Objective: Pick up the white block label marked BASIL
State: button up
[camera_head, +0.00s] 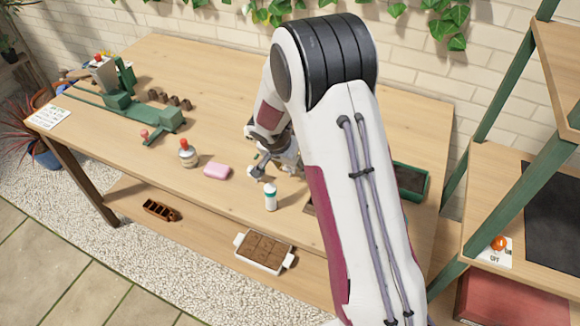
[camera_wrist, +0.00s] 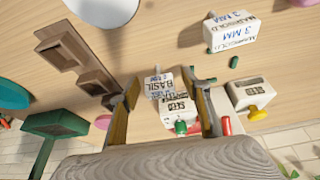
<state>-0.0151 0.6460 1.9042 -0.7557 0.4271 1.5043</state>
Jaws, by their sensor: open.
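The white block label marked BASIL (camera_wrist: 157,84) lies on the wooden bench in the wrist view, between my two fingertips. My gripper (camera_wrist: 162,98) is open, with one finger on each side of the label and gaps visible; I cannot tell whether either finger touches it. A white block with a green knob (camera_wrist: 178,112) sits right beside the BASIL label, closer to my palm. In the head view my gripper (camera_head: 272,165) is low over the middle of the bench, and the BASIL label is hidden there.
In the wrist view, a MARIGOLD block (camera_wrist: 230,34) and a block with a yellow knob (camera_wrist: 247,93) lie to the right. Brown trays (camera_wrist: 75,60) lie to the left. In the head view, a white bottle (camera_head: 270,198) and pink block (camera_head: 216,171) stand near my gripper.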

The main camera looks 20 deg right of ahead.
dwell(0.4)
jog(key=c, duration=1)
jog(key=shift+r, duration=5)
